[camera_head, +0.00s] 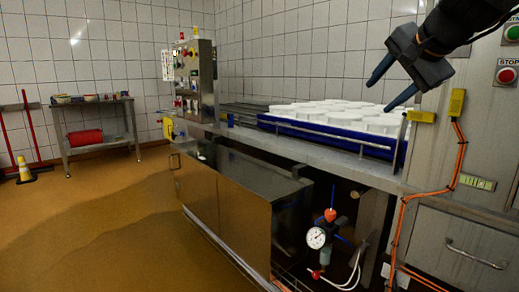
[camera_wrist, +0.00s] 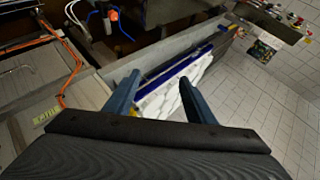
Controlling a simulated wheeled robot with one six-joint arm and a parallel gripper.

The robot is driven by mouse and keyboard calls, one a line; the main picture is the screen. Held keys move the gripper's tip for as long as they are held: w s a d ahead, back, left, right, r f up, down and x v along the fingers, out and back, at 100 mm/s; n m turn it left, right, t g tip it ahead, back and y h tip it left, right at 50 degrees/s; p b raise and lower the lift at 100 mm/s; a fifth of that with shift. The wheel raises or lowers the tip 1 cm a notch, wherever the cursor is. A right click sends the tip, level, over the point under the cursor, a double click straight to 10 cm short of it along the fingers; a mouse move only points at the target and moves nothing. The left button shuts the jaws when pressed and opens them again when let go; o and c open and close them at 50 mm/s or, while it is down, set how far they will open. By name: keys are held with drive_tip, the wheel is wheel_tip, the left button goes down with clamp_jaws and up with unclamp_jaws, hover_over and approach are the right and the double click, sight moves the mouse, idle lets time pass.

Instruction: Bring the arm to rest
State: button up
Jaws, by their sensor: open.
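My gripper (camera_head: 391,84) is at the upper right of the head view, raised above the right end of the blue tray. Its two blue fingers are spread apart with nothing between them. In the wrist view my gripper (camera_wrist: 161,95) also shows open and empty. Beyond the fingertips are the white cheese moulds (camera_head: 330,112) in a blue tray (camera_head: 330,136). The white moulds (camera_wrist: 172,97) are partly hidden by the fingers in the wrist view.
A steel cabinet with start and stop buttons (camera_head: 507,76) stands close on the right. A control box (camera_head: 195,75) stands at the bench's far end. Below are a gauge (camera_head: 316,238) and an orange cable (camera_head: 455,165). A side table (camera_head: 95,122) stands at the back left. Open floor (camera_head: 90,225) lies left.

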drive_tip(key=s+a+f+n+g+y, duration=0.1)
drive_tip(key=s+a+f+n+g, duration=0.3)
drive_tip(key=a+f, duration=0.55)
drive_tip(key=s+a+f+n+g+y, duration=0.1)
drive_tip(key=s+a+f+n+g, duration=0.1)
drive_tip(key=s+a+f+n, duration=0.6)
drive_tip(key=s+a+f+n+g+h, duration=0.1)
drive_tip(key=s+a+f+n+g, duration=0.15)
drive_tip(key=s+f, duration=0.55)
drive_tip(key=s+a+f+n+g+h, duration=0.1)
drive_tip(key=s+a+f+n+g, duration=0.15)
drive_tip(key=s+f, duration=0.5)
drive_tip(key=s+d+r+m+h+p, duration=0.1)
drive_tip(key=d+r+m+p, duration=0.3)
drive_tip(key=d+r+p, duration=0.8)
wheel_tip(320, 180, up, 3)
drive_tip(key=p, duration=1)
drive_tip(key=shift+d+f+m+p, duration=0.15)
drive_tip(key=shift+d+m+p, duration=0.15)
drive_tip(key=shift+p, duration=0.1)
